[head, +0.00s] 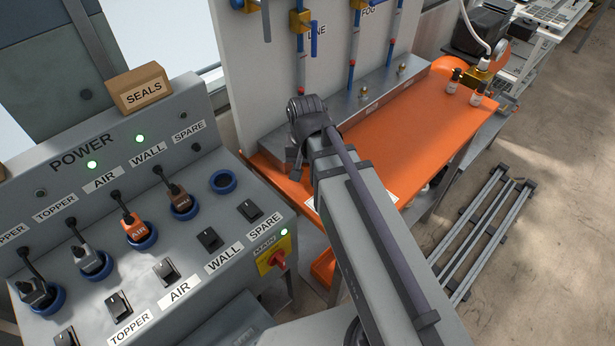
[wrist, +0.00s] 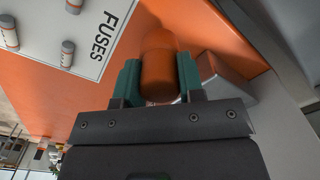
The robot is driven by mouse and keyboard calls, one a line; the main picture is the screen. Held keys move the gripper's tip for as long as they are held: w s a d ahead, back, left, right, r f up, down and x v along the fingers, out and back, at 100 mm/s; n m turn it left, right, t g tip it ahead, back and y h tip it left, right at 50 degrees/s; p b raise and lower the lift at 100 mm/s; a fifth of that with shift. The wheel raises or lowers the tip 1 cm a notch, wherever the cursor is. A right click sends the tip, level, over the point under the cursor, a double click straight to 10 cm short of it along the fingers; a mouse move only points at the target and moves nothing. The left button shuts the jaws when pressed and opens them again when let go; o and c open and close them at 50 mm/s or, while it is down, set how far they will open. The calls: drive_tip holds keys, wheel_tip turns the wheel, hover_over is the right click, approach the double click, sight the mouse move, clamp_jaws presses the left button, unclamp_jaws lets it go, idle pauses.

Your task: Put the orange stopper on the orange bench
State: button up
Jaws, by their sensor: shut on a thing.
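The orange stopper (wrist: 158,85) is a rounded orange cylinder in the wrist view. My gripper (wrist: 158,76) has its two green fingers on either side of the stopper and is shut on it. The orange bench (head: 415,135) shows at centre right in the head view, and its surface (wrist: 45,85) fills the left of the wrist view, beyond the gripper. I cannot tell whether the stopper touches the bench. In the head view, my arm hides the gripper and the stopper.
A white FUSES label (wrist: 95,30) with several small cylinders lies near the stopper. A grey block (wrist: 235,95) is close on its right. Two small bottles (head: 453,82) stand at the bench's far right. The POWER panel (head: 150,215) stands left; the bench's middle is clear.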

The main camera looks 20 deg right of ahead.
wheel_tip(320, 180, down, 3)
drive_tip(key=shift+r+b, duration=0.2)
drive_tip(key=shift+b, duration=0.3)
drive_tip(key=shift+r+p, duration=0.3)
drive_tip(key=shift+f, duration=0.2)
drive_tip(key=o, duration=0.9)
wheel_tip(320, 180, up, 13)
drive_tip(key=p, duration=1.2)
drive_tip(key=shift+f, duration=0.1)
drive_tip(key=s+n, duration=0.3)
drive_tip(key=s, duration=0.2)
drive_tip(key=shift+f+n, duration=0.15)
drive_tip(key=shift+n, duration=0.25)
